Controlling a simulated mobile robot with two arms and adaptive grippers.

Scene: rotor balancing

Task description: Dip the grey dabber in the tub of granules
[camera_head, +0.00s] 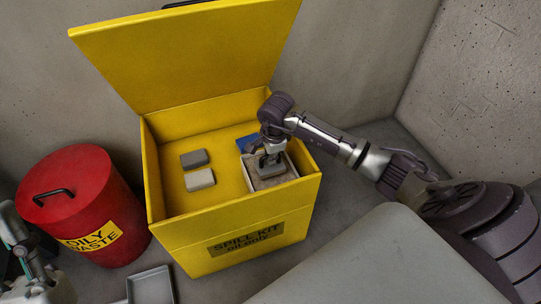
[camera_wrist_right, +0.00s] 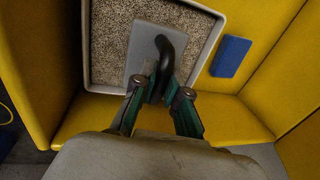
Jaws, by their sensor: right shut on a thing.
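The grey dabber (camera_wrist_right: 150,60) is a flat grey plate with a dark curved handle. My right gripper (camera_wrist_right: 174,88) is shut on the handle; it also shows in the head view (camera_head: 269,159). The tub of granules (camera_wrist_right: 215,50) is a pale square tray of speckled granules, standing inside the yellow box (camera_head: 190,235) at its right side. The dabber is inside the tub's outline, flat over the granules; I cannot tell whether it touches them. A pale and teal part at the lower left edge (camera_head: 32,255) may be my left gripper, but its jaws are unclear.
The box's lid is raised at the back. A dark grey block (camera_head: 194,158) and a beige block (camera_head: 200,180) lie left of the tub, and a blue block (camera_wrist_right: 231,57) lies beside it. A red oily waste bin (camera_head: 70,200) and grey tray (camera_head: 151,286) stand outside.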

